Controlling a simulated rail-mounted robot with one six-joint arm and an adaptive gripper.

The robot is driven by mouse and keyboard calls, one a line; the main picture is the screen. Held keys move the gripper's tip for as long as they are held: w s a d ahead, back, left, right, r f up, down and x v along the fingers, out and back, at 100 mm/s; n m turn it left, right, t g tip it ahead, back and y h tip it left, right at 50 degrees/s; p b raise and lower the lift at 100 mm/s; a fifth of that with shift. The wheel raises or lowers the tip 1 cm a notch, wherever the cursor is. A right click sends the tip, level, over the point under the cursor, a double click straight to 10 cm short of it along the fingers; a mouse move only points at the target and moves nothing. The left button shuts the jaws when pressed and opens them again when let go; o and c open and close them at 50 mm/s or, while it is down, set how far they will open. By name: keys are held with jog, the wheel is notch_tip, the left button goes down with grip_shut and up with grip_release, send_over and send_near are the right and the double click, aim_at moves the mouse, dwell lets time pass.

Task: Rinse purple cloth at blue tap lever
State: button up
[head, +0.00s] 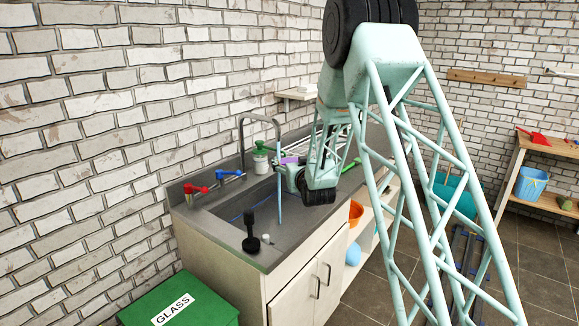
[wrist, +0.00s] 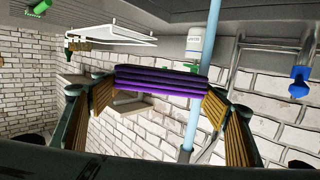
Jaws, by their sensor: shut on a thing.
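My gripper (head: 293,177) is over the sink counter, shut on the folded purple cloth (head: 289,160). In the wrist view the purple cloth (wrist: 160,80) spans between the two fingers. The blue tap lever (head: 228,174) is on the wall side, left of the spout (head: 242,130); it also shows at the right of the wrist view (wrist: 299,82). A pale blue column like running water (head: 279,200) hangs below the spout end. In the wrist view it passes behind the cloth's right end; I cannot tell whether they touch.
A red lever (head: 196,189) stands left of the blue one. A green-and-white bottle (head: 260,158) is behind the sink. A black plunger-like thing (head: 251,238) stands on the front counter. A green GLASS bin (head: 185,302) is at lower left. Shelves below hold an orange bowl (head: 356,212).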

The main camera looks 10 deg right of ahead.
jog(key=s+d, duration=0.2)
jog(key=d, duration=0.4)
jog(key=shift+s+d, duration=0.2)
jog(key=shift+d, duration=0.05)
dwell(0.6)
dwell(1.0)
jog(key=shift+d, duration=0.1)
dwell(0.6)
jog(key=s+d+r, duration=0.1)
jog(key=d+r, duration=0.3)
jog(key=shift+s+d, duration=0.3)
jog(key=shift+s, duration=0.1)
dwell(0.5)
jog(key=shift+a, duration=0.1)
dwell(0.5)
jog(key=s+a+f, duration=0.6)
jog(key=s+a, duration=0.1)
jog(key=a, duration=0.4)
jog(key=shift+a, duration=0.15)
jog(key=shift+s, duration=0.1)
